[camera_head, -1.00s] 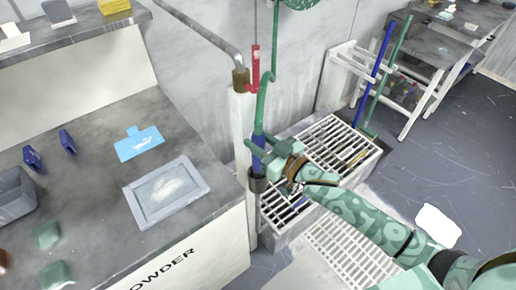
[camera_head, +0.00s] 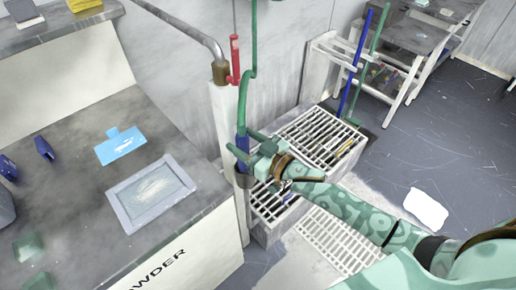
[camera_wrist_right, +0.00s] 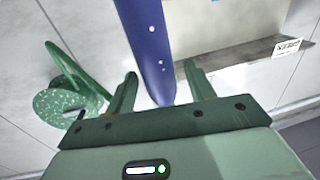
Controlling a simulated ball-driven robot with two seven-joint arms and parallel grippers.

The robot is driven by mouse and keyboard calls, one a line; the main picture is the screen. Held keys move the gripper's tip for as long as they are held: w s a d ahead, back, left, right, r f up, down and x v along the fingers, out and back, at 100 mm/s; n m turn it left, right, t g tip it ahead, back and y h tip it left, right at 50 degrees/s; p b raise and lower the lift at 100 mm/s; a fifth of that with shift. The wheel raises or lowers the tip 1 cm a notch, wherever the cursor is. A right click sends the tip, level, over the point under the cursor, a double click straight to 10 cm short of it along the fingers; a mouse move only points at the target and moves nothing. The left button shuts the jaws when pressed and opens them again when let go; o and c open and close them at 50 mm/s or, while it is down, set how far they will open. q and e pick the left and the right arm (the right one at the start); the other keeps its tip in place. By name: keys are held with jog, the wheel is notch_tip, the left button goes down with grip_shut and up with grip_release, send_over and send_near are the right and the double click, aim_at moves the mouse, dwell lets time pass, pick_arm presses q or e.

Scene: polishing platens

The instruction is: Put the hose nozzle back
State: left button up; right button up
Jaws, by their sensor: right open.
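The blue hose nozzle (camera_head: 242,144) hangs upright at the end of the green hose (camera_head: 249,95), beside the pale post. Its lower end is at the dark cup-shaped holder (camera_head: 244,180) on the post; how deep it sits in it is hidden. My right gripper (camera_head: 245,144) is at the nozzle, just above the holder. In the right wrist view the nozzle (camera_wrist_right: 150,50) stands between my open right fingers (camera_wrist_right: 162,92), with gaps on both sides. My left gripper is out of view.
A red-handled valve (camera_head: 235,58) and pipe are above the post. The powder bench (camera_head: 85,200) with a grey framed tray (camera_head: 151,193) stands at the left. A white grated basin (camera_head: 320,133) is behind my right arm.

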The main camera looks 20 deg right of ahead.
jog(key=p+v, duration=0.2)
jog(key=v, duration=1)
jog(key=s+d+f+m+g+h, duration=0.1)
jog(key=s+d+f+g+h, duration=0.15)
jog(key=f, duration=0.65)
jog(key=s+d+f+m+g+h, duration=0.15)
jog(key=s+f, duration=0.25)
jog(key=f, duration=0.6)
jog(key=s+d+f+g+h, duration=0.2)
jog(key=s+d+f+h, duration=0.15)
jog(key=f, duration=0.55)
jog(key=s+a+f+g, duration=0.1)
jog(key=s+f+g, duration=0.2)
jog(key=s, duration=0.7)
jog(key=s+a+f+g+h, duration=0.1)
jog(key=s+f+g, duration=0.2)
jog(key=s+f, duration=0.4)
jog(key=s+a+f+g, duration=0.1)
jog(key=s+f+g, duration=0.2)
jog(key=s, duration=1.1)
notch_tip(320, 180, down, 2)
jog(key=shift+s+a+f, duration=0.1)
jog(key=shift+s+a, duration=0.1)
jog(key=shift+n, duration=0.25)
